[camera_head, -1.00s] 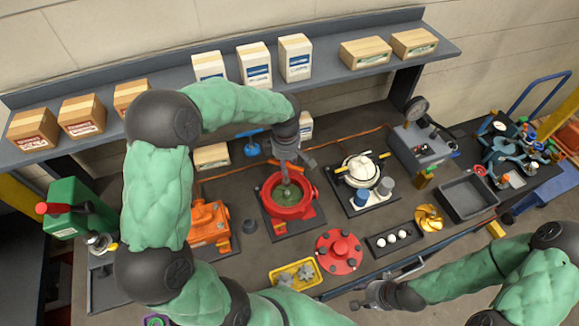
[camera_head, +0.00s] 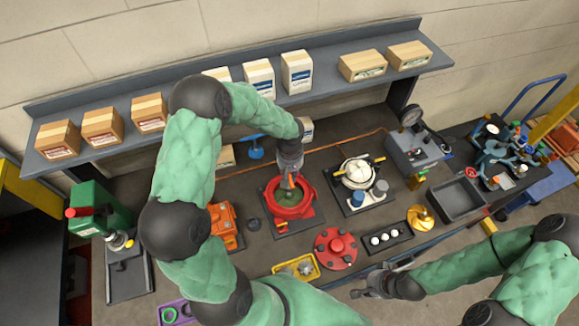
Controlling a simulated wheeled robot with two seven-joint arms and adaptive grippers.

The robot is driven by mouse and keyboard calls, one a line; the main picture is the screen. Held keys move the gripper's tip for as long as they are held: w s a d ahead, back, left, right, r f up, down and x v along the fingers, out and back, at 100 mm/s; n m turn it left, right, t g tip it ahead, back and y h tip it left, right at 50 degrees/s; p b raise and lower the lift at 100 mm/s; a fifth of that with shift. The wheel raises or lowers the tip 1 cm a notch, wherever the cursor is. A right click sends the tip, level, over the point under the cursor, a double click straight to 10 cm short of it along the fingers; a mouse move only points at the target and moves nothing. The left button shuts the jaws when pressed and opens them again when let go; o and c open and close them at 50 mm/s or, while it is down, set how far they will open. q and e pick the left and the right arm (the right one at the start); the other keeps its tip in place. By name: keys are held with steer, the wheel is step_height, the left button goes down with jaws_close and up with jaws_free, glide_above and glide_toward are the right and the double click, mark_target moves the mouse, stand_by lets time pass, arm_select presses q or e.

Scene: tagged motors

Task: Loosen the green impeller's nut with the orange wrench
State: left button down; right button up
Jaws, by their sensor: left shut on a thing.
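The green impeller (camera_head: 287,197) sits inside a round red housing (camera_head: 293,211) on a dark base plate in the middle of the bench. My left gripper (camera_head: 289,176) points down over this housing, shut on a small orange thing that looks like the orange wrench (camera_head: 291,181). The wrench's lower end is close to the impeller's centre. I cannot tell whether it touches the nut, which is hidden by the gripper and wrench. My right gripper (camera_head: 366,287) is low near the bench's front edge, away from the housing; its fingers are too small to read.
An orange pump (camera_head: 222,226) stands left of the housing, and a unit with a white top (camera_head: 357,171) stands to the right. A red flanged disc (camera_head: 335,250) and a yellow tray (camera_head: 296,268) lie in front. A shelf with boxes (camera_head: 297,72) runs behind.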

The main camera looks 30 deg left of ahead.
arm_select(q)
steer(key=m+p, duration=0.3)
steer(key=shift+d+r, duration=0.1)
steer(key=shift+f+m+b, duration=0.3)
steer(key=shift+m, duration=0.2)
steer(key=shift+s+f+m, duration=0.1)
steer(key=shift+f+m, duration=0.1)
steer(key=shift+m, duration=1)
steer(key=m, duration=0.3)
steer(key=shift+f+m, duration=0.15)
steer(key=shift+m, duration=0.15)
steer(key=m, duration=0.3)
steer(key=shift+s+f, duration=0.15)
steer(key=m, duration=0.4)
steer(key=shift+f+p, duration=0.2)
steer(key=shift+p, duration=0.2)
arm_select(e)
step_height(320, 180, up, 4)
steer(key=shift+r, duration=0.1)
arm_select(q)
steer(key=shift+f, duration=0.1)
steer(key=shift+f+b, duration=1.15)
steer(key=shift+b, duration=0.05)
arm_select(e)
steer(key=shift+f, duration=1.25)
